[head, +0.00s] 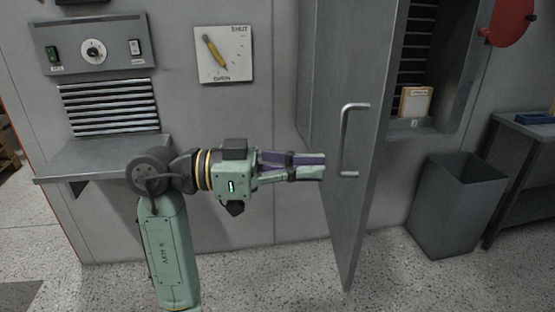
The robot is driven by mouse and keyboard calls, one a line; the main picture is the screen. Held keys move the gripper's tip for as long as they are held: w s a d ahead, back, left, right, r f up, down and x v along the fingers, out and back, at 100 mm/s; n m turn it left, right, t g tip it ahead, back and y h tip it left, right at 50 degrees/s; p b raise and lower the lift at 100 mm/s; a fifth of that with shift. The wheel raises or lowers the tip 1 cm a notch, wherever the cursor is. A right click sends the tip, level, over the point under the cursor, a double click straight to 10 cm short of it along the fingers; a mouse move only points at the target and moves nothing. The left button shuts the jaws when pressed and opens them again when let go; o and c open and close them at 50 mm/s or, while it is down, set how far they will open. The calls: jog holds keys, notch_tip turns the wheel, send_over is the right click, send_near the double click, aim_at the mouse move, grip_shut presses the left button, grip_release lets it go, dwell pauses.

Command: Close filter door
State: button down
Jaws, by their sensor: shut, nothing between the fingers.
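The filter door (370,215) is a tall grey metal panel standing open, swung out toward me from the cabinet opening. It has a pale D-shaped handle (345,140) on the face toward the left. My gripper (324,166) points right, with its fingers shut and empty. In the picture its fingertips are just left of the handle's lower part; whether they touch the door I cannot tell. Behind the door, the cabinet opening (425,122) shows dark slats and a cream filter block (415,102) on its bottom ledge.
A dark grey bin (458,205) stands on the floor right of the door, beside a table (520,135) with a blue tray. A red round cover (512,22) is at upper right. A grey shelf (95,157) juts out at left, under a vent and switch panel.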

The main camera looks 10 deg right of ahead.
aim_at(366, 170)
jog(key=d, duration=0.1)
jog(key=d+p, duration=0.1)
jog(key=d, duration=0.2)
jog(key=shift+s+d+r+p, duration=0.1)
jog(key=shift+s+d+p, duration=0.2)
jog(key=shift+s+d, duration=0.1)
jog(key=shift+d, duration=0.6)
jog(key=shift+d, duration=0.1)
